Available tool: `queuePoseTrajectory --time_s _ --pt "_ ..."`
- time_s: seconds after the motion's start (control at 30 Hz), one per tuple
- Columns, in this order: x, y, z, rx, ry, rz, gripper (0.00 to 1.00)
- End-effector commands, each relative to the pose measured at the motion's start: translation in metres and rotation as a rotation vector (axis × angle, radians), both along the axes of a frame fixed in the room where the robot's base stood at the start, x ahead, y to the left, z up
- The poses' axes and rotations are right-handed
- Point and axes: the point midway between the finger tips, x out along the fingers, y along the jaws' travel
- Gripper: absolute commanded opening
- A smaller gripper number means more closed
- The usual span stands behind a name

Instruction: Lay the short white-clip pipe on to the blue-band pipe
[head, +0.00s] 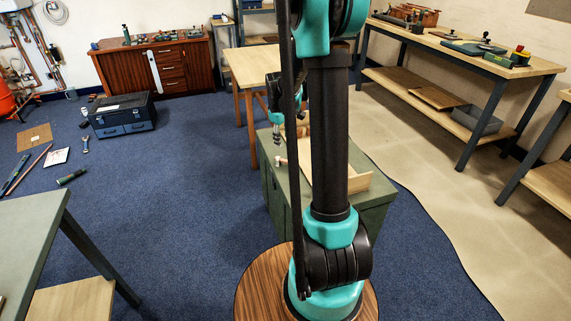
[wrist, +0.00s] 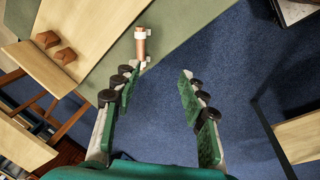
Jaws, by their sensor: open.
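A short copper pipe (wrist: 140,48) with white clips lies on the green cabinet top (wrist: 185,25), near its edge, in the wrist view. In the head view a small white and copper piece (head: 281,161) shows at the cabinet's left edge. My gripper (wrist: 157,73) is open and empty, with green pads apart. In the wrist view the pipe lies just beyond the left fingertip, not between the fingers. My gripper (head: 277,133) hangs above the cabinet's left side in the head view. I cannot make out a blue-band pipe in either view.
A pale wooden tray (head: 357,183) sits on the green cabinet (head: 375,208), partly hidden behind my arm. A wooden table (head: 250,65) stands behind.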

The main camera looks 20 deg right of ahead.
Motion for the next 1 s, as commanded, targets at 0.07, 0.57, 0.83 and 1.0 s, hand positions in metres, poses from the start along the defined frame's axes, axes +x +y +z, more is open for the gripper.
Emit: queuePoseTrajectory --time_s 0.07,0.57,0.83,1.0 --pt "0.024 -0.007 -0.011 -0.017 0.021 0.048 0.42" --pt "0.066 -0.024 -0.059 -0.050 0.065 0.148 0.42" --pt "0.074 -0.031 -0.110 -0.049 0.064 0.147 0.42" --pt "0.078 -0.034 -0.137 -0.049 0.064 0.148 0.42"
